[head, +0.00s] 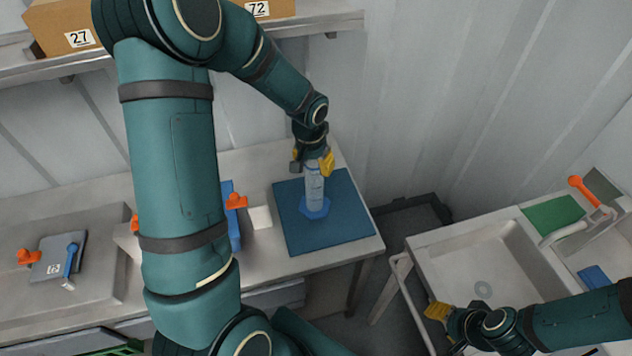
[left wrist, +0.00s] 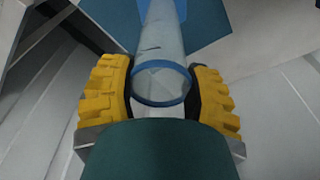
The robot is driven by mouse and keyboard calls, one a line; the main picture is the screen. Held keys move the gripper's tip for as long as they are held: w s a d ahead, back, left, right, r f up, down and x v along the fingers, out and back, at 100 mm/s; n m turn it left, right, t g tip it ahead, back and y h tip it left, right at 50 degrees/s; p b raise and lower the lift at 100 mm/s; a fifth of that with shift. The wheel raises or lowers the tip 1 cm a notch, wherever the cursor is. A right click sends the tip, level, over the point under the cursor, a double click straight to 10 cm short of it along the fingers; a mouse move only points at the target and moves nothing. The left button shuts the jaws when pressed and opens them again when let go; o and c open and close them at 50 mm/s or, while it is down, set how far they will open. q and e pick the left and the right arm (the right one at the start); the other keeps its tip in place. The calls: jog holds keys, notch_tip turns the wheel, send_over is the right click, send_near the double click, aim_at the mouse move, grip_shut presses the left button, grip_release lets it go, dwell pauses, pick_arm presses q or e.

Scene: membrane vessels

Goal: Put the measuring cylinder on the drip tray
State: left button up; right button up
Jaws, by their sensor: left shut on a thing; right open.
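The measuring cylinder (head: 315,190) is clear with a blue foot and looks upright in the head view. My left gripper (head: 312,160) is shut on its upper part. In the left wrist view the cylinder (left wrist: 163,75) stands between the two yellow fingers of the gripper (left wrist: 160,95). A flat blue square (head: 345,232), which looks like the drip tray, lies on the bench under the cylinder. The foot appears over the middle of this square; I cannot tell whether it touches. My right gripper (head: 437,312) is open and empty near the sink unit.
A grey sink unit (head: 480,265) with a green pad (head: 553,215) and an orange-handled tool (head: 580,185) stands at right. A shelf with cardboard boxes (head: 70,30) is above.

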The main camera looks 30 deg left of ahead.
aim_at(314, 186)
pick_arm(q)
jog(key=shift+w+f, duration=0.1)
jog(key=shift+f, duration=2.6)
jog(key=shift+f+b, duration=0.15)
jog(key=shift+b, duration=0.15)
jog(key=o, duration=1.3)
